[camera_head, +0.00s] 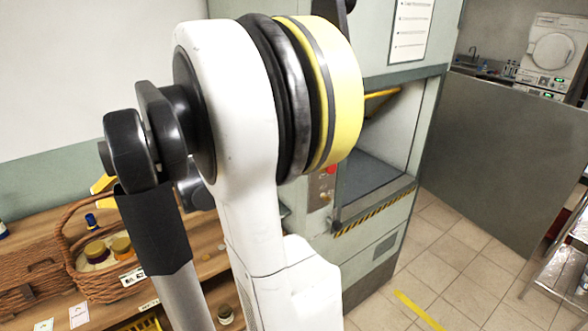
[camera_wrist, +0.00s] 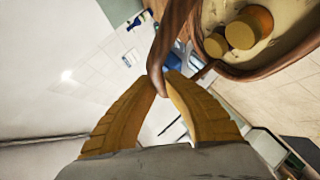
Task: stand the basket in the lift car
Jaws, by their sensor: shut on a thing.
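The wicker basket (camera_head: 104,290) is at the lower left in the head view, by the wooden shelf. It holds jars with yellow lids and has a white tag. In the wrist view the basket (camera_wrist: 255,72) is at the upper right. My gripper (camera_wrist: 164,84) has its yellow fingers shut on the basket's brown handle (camera_wrist: 168,45). In the head view my arm hides most of the gripper. I cannot tell whether the basket touches the shelf. The lift car (camera_head: 372,178) is an open, empty-looking bay in the grey-green cabinet; my arm hides its left part.
Another wicker basket (camera_head: 35,270) stands at the far left on the wooden shelf (camera_head: 205,235). A striped sill (camera_head: 375,211) edges the lift opening. A grey panel (camera_head: 490,150) stands to its right. A metal rack (camera_head: 562,240) is at the right edge. Tiled floor (camera_head: 455,260) lies clear between.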

